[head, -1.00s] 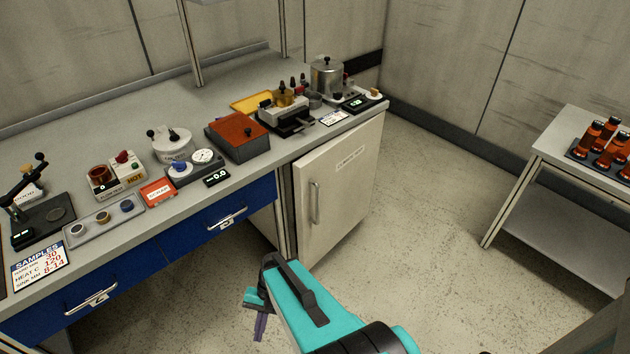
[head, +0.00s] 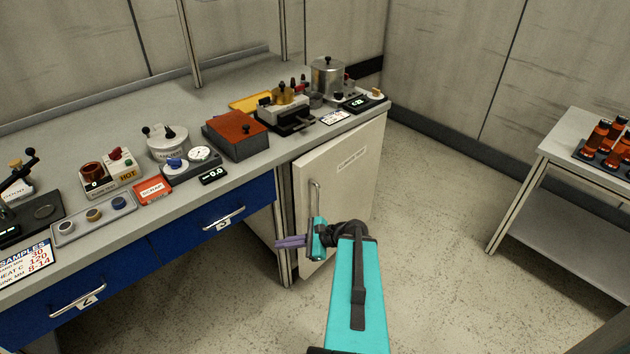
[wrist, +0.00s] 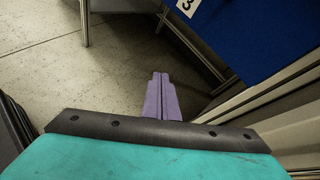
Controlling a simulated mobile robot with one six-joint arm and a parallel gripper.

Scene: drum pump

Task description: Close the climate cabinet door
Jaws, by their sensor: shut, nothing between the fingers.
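The climate cabinet door (head: 345,180) is a pale panel with a label, under the right end of the bench. A narrow dark gap shows along its left edge; how far it stands open is hard to judge. Its upright metal handle (head: 316,200) is near that left edge, its lower end partly covered by my gripper. My gripper (head: 278,243) is in front of the door's lower left part, purple fingers together, empty and pointing left past the door edge. Contact with the door cannot be told. The wrist view shows the shut fingers (wrist: 160,75) above the floor.
Blue drawers (head: 225,212) with bar handles are left of the door. A bench leg (head: 283,240) stands close to my fingertips. A side table (head: 560,150) with brown bottles is at the right. The floor between is clear.

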